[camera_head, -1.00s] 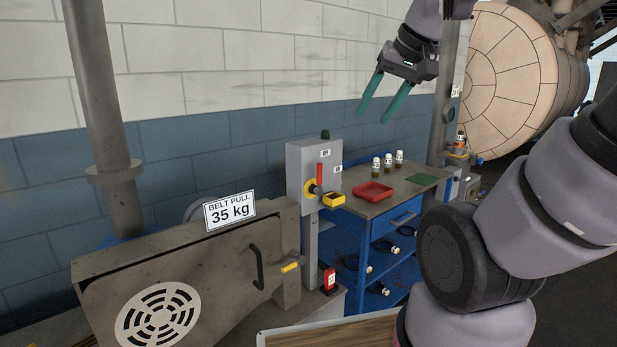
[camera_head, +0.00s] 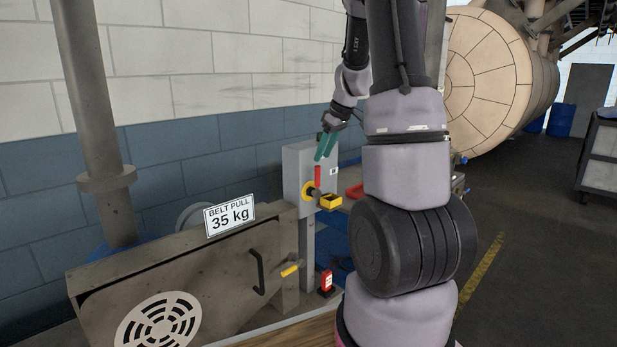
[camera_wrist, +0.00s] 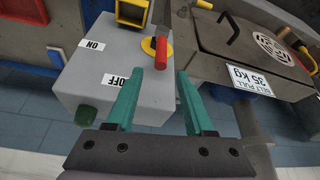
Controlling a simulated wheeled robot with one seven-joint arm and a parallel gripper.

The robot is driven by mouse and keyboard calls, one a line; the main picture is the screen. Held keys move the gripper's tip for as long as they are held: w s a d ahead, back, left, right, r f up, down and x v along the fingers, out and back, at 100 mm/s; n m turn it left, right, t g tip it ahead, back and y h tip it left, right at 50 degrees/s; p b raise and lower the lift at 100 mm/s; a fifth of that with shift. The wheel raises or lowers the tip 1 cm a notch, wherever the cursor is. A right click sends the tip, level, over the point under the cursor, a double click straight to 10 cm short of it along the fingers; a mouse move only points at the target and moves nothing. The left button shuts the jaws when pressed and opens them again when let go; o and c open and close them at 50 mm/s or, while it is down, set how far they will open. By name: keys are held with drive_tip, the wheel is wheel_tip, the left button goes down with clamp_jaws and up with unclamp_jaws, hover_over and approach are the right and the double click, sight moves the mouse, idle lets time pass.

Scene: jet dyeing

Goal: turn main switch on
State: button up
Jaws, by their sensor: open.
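The main switch box (camera_head: 297,165) is a grey box on a post, with a red lever handle (camera_head: 317,176) on a yellow round base (camera_head: 308,191). In the head view the handle points up. In the wrist view the box (camera_wrist: 108,62) carries an ON label (camera_wrist: 92,44) and an OFF label (camera_wrist: 121,80), and the red handle (camera_wrist: 161,54) points toward the OFF side. My gripper (camera_head: 320,158) has green fingers and is open, just above the handle's tip. In the wrist view the fingers (camera_wrist: 159,82) stand either side of the handle's end, with no clear contact.
A yellow box (camera_head: 330,201) juts out beside the handle. A machine cover with a "35 kg" sign (camera_head: 230,214) stands to the left. A red tray (camera_head: 354,190) is partly hidden behind my arm. Open floor lies to the right.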

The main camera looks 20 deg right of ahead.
sight(317, 180)
drive_tip(key=x, duration=0.9)
drive_tip(key=shift+f, duration=0.2)
drive_tip(key=shift+c, duration=0.3)
clamp_jaws()
idle(0.8)
